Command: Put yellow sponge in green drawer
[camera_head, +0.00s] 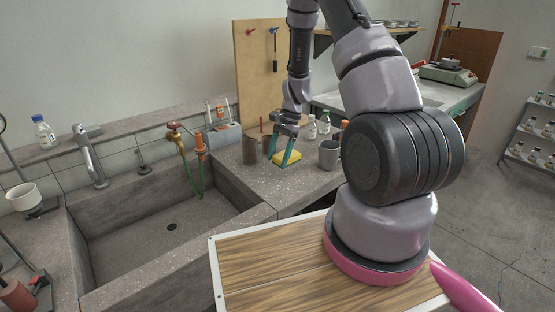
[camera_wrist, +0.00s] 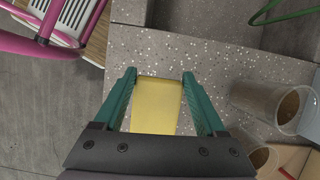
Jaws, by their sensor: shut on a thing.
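The yellow sponge (camera_head: 288,158) is at the concrete counter beside the sink, between my gripper's teal fingers. My gripper (camera_head: 283,154) points down and is shut on the sponge. In the wrist view the sponge (camera_wrist: 157,105) fills the space between the two fingers of my gripper (camera_wrist: 159,75), with speckled counter below. I cannot tell whether the sponge touches the counter or is slightly lifted.
Small bottles (camera_head: 312,127) stand behind. The sink (camera_head: 172,225) lies to the left. A pegboard (camera_head: 258,75) rises behind the counter.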

